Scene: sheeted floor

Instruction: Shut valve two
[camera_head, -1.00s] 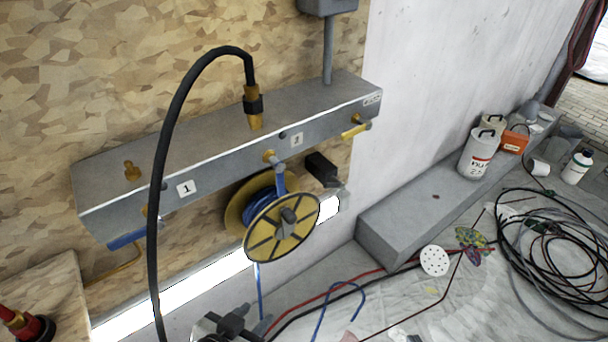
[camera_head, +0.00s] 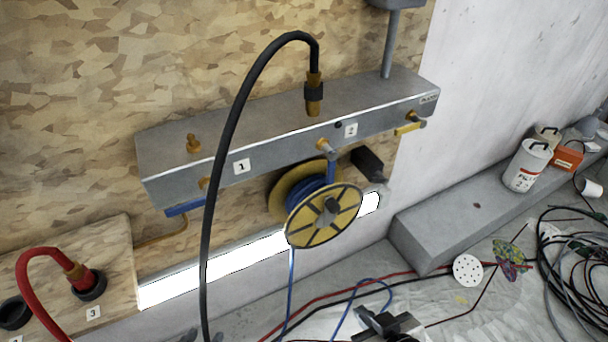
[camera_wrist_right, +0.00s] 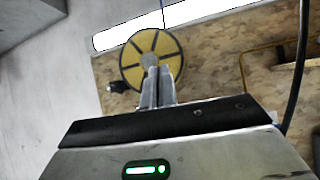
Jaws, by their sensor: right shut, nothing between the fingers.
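The grey manifold (camera_head: 290,120) on the wall carries a label 2 (camera_head: 351,129). Left of that label is a brass valve fitting (camera_head: 322,145) with a blue lever (camera_head: 331,170) hanging down from it. A yellow and black reel with blue hose (camera_head: 323,215) hangs just below and hides the lever's lower part. My right gripper (camera_head: 364,314) is at the bottom of the head view, below the reel and apart from the valve. In the right wrist view its fingers (camera_wrist_right: 157,72) are together and empty, overlapping the reel. Dark tips of my left gripper (camera_head: 203,337) barely show at the bottom edge.
A label 1 (camera_head: 241,166) marks a valve with a level blue lever (camera_head: 184,208). A black hose (camera_head: 232,125) arches in front of the manifold. A yellow lever (camera_head: 408,129) is at the right end. A concrete ledge (camera_head: 440,230) and coiled cables (camera_head: 575,265) lie right.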

